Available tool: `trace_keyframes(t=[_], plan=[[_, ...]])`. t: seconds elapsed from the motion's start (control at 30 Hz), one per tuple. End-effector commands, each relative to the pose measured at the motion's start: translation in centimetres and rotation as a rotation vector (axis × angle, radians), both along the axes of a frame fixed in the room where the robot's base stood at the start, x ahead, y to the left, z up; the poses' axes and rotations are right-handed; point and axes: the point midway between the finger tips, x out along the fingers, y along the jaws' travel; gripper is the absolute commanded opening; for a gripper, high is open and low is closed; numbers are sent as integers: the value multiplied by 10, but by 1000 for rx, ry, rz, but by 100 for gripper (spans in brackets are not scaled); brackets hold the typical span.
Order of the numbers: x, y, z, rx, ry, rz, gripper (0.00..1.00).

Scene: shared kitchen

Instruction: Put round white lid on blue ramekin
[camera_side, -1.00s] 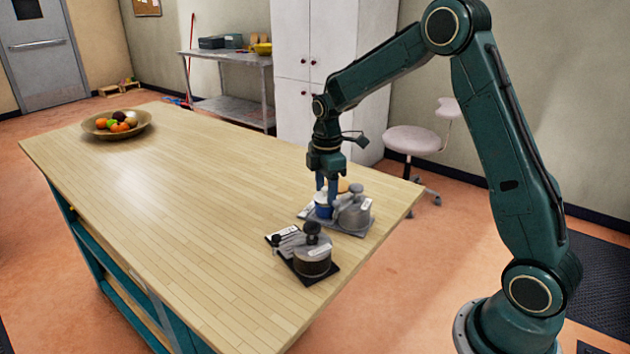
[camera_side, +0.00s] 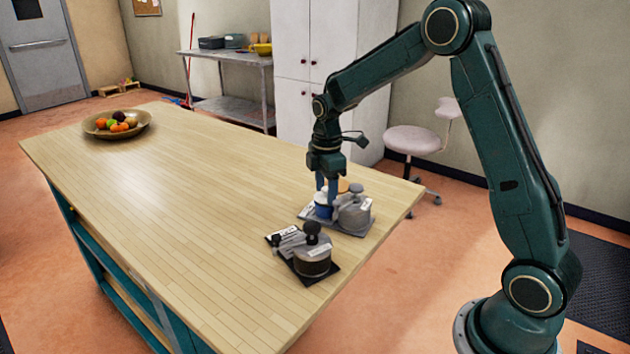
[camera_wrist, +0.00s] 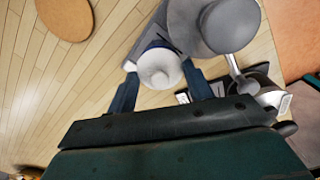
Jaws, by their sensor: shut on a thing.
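My gripper (camera_side: 327,190) points straight down over the grey tray and is shut on the round white lid (camera_wrist: 159,68). In the wrist view, its two blue fingers lie on either side of the lid, which has a small knob. The blue ramekin (camera_side: 323,211) stands on the tray directly below the fingers, and the lid sits at its top in the side view. Whether the lid rests fully on the rim cannot be told. In the wrist view the lid hides most of the ramekin.
A grey lidded pot (camera_side: 354,212) stands close to the right on the same grey tray (camera_side: 349,230). A dark tray nearer the front holds another lidded pot (camera_side: 312,260). A fruit bowl (camera_side: 117,124) is far left.

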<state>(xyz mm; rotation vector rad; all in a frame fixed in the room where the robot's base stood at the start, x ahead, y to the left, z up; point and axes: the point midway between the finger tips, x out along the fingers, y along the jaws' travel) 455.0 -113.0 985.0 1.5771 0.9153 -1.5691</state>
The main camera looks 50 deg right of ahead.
Motion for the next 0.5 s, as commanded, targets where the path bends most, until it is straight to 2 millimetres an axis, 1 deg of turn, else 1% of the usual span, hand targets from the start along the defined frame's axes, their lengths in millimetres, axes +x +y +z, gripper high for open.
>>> trace_keyframes(t=[0.5], plan=[[0, 0, -8, 0, 1, 0, 27]])
